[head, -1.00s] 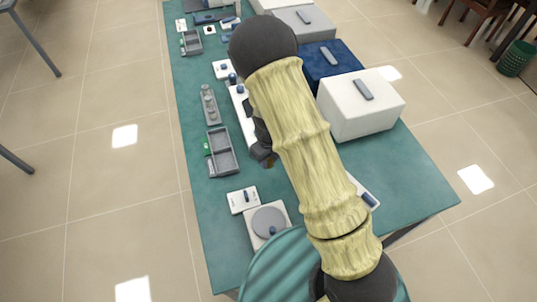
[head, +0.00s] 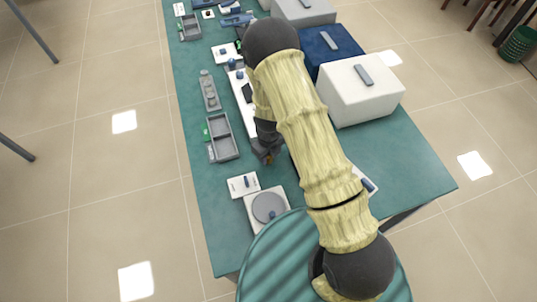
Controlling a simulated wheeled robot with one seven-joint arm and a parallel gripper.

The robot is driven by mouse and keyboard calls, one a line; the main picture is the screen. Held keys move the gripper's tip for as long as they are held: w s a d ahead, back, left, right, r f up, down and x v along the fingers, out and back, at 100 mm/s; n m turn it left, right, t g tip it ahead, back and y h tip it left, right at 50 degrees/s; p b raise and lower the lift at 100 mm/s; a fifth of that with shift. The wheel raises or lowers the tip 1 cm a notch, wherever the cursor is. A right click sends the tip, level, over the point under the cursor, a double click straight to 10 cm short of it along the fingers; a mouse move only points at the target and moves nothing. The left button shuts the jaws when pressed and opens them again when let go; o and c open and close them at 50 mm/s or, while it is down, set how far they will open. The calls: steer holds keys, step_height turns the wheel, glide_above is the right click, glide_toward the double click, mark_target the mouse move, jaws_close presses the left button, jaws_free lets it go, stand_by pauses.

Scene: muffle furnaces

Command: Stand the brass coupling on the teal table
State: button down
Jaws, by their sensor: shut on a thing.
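The teal table (head: 410,165) runs from the near right to the far left, with equipment along it. My gripper (head: 267,157) is over the table, right of the grey divided tray and beyond the round-plated balance. It is partly hidden by my arm. A small brownish-orange bit shows at its fingertips. It appears to be the brass coupling (head: 268,159), held in the shut jaws. Most of it is hidden, and I cannot tell its tilt or whether it touches the table.
White (head: 362,95), blue (head: 318,46) and grey boxes stand along the right side. The grey tray (head: 230,149), a white card (head: 243,185) and the balance (head: 252,205) are on the left. The near right of the table is bare.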

steer(key=shift+f, duration=0.15)
steer(key=c, duration=1.1)
jaws_free()
steer(key=shift+c, duration=0.2)
step_height(320, 180, up, 12)
steer(key=b, duration=0.1)
steer(key=shift+r, duration=0.2)
